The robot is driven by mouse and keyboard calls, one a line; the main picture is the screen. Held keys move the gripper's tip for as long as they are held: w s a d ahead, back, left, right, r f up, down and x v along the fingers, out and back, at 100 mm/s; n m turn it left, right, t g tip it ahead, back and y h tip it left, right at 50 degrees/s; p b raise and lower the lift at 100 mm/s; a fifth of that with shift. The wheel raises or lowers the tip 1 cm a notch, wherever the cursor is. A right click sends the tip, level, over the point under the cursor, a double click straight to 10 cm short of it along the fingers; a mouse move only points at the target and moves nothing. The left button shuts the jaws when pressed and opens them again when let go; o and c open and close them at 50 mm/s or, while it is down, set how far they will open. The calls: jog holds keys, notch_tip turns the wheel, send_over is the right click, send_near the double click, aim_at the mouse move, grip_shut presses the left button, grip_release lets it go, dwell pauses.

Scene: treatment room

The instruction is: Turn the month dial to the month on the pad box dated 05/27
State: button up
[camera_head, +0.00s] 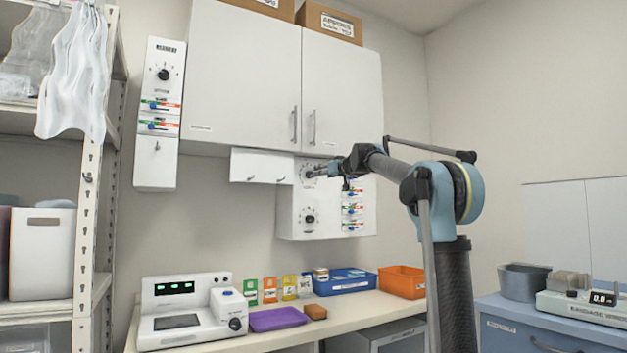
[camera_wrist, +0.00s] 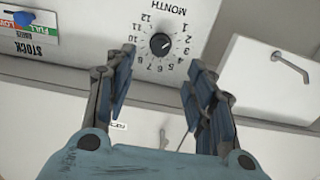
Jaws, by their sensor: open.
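My gripper (camera_head: 316,171) is open in front of the wall panel (camera_head: 345,222). In the wrist view its two blue-grey fingers (camera_wrist: 161,60) are spread apart with nothing between them. The month dial (camera_wrist: 160,43), a round black knob on a white panel, shows just beyond the fingertips, between them in the picture; contact is not visible. Its numbers 1 to 12 and the word MONTH surround it, partly rotated. The knob's pointer is too small to read. Small pad boxes, green (camera_head: 251,291), orange (camera_head: 270,290) and yellow (camera_head: 289,287), stand on the counter; their dates are unreadable.
A lower dial (camera_head: 310,216) and coloured sliders (camera_head: 353,210) are on the same panel. A white box with hooks (camera_head: 262,166) is left of my gripper. Wall cabinets (camera_head: 245,75) hang above. A blue tray (camera_head: 345,281) and an orange bin (camera_head: 401,281) stand on the counter.

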aim_at(312, 174)
jog(key=x, duration=1)
jog(key=shift+c, duration=0.2)
jog(key=shift+a, duration=0.1)
jog(key=c, duration=1)
